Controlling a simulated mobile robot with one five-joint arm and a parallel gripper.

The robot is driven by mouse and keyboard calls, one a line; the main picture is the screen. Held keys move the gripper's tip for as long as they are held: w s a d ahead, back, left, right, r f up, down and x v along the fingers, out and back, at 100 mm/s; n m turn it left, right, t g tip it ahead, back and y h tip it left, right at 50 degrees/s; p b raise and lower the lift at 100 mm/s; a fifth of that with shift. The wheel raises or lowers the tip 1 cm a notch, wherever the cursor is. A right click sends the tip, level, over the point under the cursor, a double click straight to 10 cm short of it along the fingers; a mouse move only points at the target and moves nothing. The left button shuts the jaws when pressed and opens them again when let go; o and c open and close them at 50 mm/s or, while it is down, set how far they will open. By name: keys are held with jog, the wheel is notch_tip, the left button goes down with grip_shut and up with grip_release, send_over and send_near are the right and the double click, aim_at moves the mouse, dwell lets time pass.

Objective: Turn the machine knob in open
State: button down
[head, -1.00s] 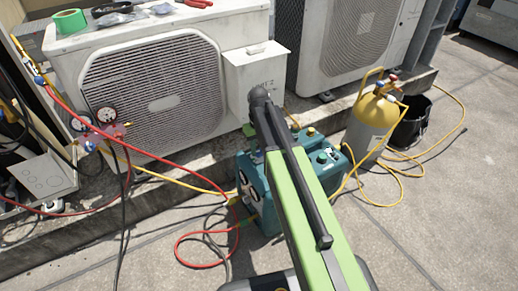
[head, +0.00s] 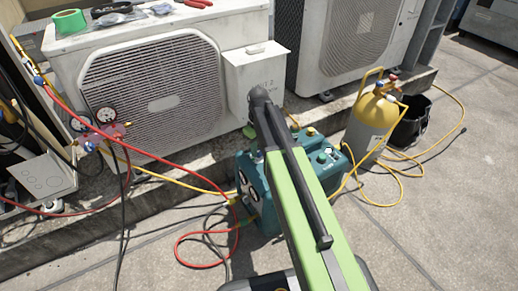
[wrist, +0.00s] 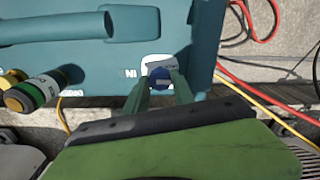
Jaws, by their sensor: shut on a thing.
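The teal machine (head: 262,206) stands on the ground in front of the white condenser, partly covered by my arm in the head view. In the wrist view its teal body (wrist: 100,60) fills the upper left. The knob's turn position cannot be told. In the head view the fingers and this knob are hidden by my arm.
A yellow-and-grey cylinder (head: 372,117) and a black bucket (head: 411,122) stand to the right. A red hose (head: 192,234) and yellow hoses lie around the machine. A gauge set (head: 104,128) is at left. Open pavement (head: 440,220) lies to the right.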

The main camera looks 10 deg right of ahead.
aim_at(259, 151)
jog(key=c, duration=1.1)
grip_release()
jog(key=shift+o, duration=0.2)
jog(key=shift+r, duration=0.1)
notch_tip(259, 151, up, 17)
jog(key=p, duration=1.7)
jog(key=shift+r, duration=0.1)
jog(key=shift+d, duration=0.1)
jog(key=s+m, duration=0.5)
jog(key=s, duration=1)
notch_tip(259, 151, up, 34)
jog(key=m+p, duration=0.1)
jog(key=p, duration=3.3)
